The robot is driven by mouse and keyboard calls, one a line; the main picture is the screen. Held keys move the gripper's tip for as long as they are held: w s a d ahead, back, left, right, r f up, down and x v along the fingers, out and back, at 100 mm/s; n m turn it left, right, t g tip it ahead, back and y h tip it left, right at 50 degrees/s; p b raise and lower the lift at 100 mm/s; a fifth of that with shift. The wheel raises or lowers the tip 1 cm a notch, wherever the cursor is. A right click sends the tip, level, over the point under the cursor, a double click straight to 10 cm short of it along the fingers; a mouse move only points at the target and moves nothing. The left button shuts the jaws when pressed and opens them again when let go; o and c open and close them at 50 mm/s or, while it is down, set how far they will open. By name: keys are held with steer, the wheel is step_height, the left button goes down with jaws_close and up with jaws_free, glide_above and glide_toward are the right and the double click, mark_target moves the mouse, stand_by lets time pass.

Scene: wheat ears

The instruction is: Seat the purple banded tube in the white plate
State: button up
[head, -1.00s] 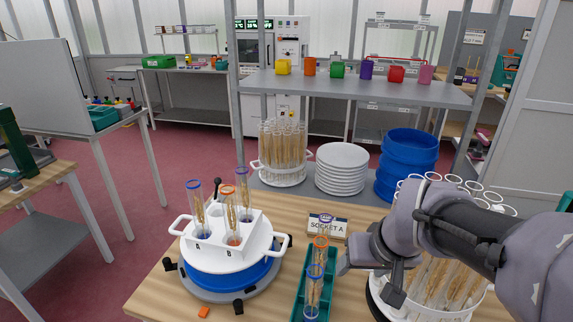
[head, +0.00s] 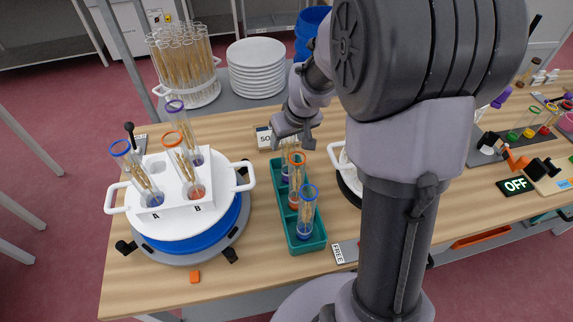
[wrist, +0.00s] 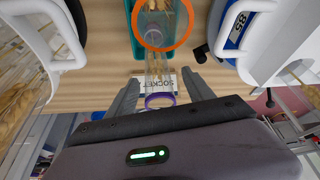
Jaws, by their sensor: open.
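The purple banded tube (wrist: 160,101) stands at the far end of the teal rack (head: 313,243); my gripper partly hides its top in the head view, where its body (head: 286,170) shows behind an orange banded tube (head: 296,185). My gripper (head: 292,143) is open over that end. In the wrist view the purple band lies between the two spread fingers (wrist: 160,86), with no clear contact. The white plate (head: 236,192) sits on a blue base at left. Its white block holds blue, orange and purple banded tubes, with one empty hole (head: 157,166) at the back left.
A blue banded tube (head: 307,212) stands at the near end of the rack. A SOCKET card (head: 264,138) lies beyond the rack. A white-handled container (head: 340,158) is close on the right. An orange piece (head: 195,276) lies before the plate. Bare wood separates plate and rack.

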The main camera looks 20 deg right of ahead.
mark_target(288, 157)
steer(key=b+x, duration=0.2)
steer(key=x, duration=0.3)
steer(key=shift+d, duration=0.2)
steer(key=shift+r, duration=0.1)
steer(key=shift+c, duration=1.3)
jaws_close()
